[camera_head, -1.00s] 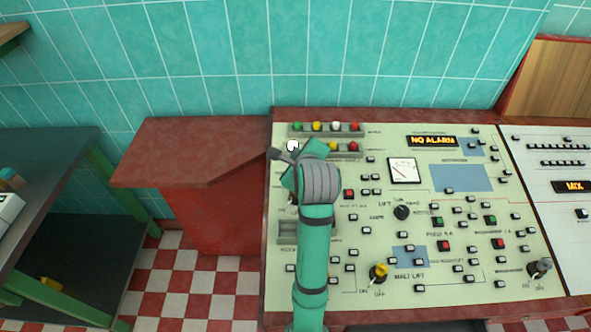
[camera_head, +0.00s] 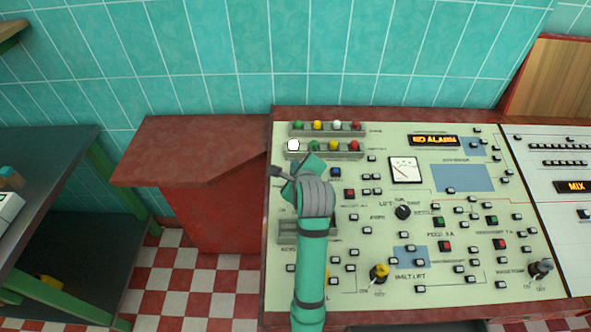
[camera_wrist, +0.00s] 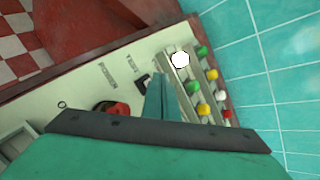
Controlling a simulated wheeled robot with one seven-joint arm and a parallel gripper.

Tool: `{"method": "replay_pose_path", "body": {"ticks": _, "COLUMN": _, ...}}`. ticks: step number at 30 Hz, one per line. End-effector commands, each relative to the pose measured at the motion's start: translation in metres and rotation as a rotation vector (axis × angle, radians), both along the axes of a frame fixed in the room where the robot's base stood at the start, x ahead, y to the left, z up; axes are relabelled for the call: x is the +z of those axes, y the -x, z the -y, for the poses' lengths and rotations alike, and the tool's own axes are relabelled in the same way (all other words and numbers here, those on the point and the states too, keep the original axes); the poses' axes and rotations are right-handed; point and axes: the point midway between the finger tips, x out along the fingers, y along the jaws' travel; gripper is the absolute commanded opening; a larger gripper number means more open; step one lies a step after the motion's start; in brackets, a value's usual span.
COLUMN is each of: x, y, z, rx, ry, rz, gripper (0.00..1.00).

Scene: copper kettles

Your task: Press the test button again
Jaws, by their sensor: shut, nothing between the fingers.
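My gripper (camera_head: 310,164) is shut and empty over the upper left part of the pale green control panel (camera_head: 350,255). In the wrist view its teal fingers (camera_wrist: 160,90) point at the panel beside a small dark button (camera_wrist: 143,81). A label that seems to read TEST stands by this button. In the head view my gripper and wrist hide that spot. I cannot tell whether the fingertips touch the button. A bright white lamp (camera_head: 293,146) stands at the left end of the lower lamp row, and shows in the wrist view (camera_wrist: 180,60).
An upper lamp row (camera_head: 327,128) lies behind my gripper. An alarm display (camera_head: 434,141), a dial (camera_head: 405,170) and several buttons are to the right. A red ledge (camera_head: 190,150) adjoins the panel's left side.

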Motion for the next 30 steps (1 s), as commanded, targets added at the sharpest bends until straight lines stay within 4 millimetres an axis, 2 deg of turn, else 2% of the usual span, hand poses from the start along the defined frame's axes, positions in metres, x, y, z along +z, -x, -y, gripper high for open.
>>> {"method": "replay_pose_path", "body": {"ticks": 8, "x": 0.0001, "y": 0.0, "z": 0.0009, "rx": -0.002, "ry": 0.0, "rz": 0.0, "gripper": 0.0}}
{"method": "replay_pose_path", "body": {"ticks": 15, "x": 0.0002, "y": 0.0001, "z": -0.0069, "rx": 0.009, "ry": 0.0, "rz": 0.0, "gripper": 0.0}}
{"method": "replay_pose_path", "body": {"ticks": 30, "x": 0.0002, "y": 0.0, "z": 0.0023, "rx": -0.003, "ry": 0.0, "rz": 0.0, "gripper": 0.0}}
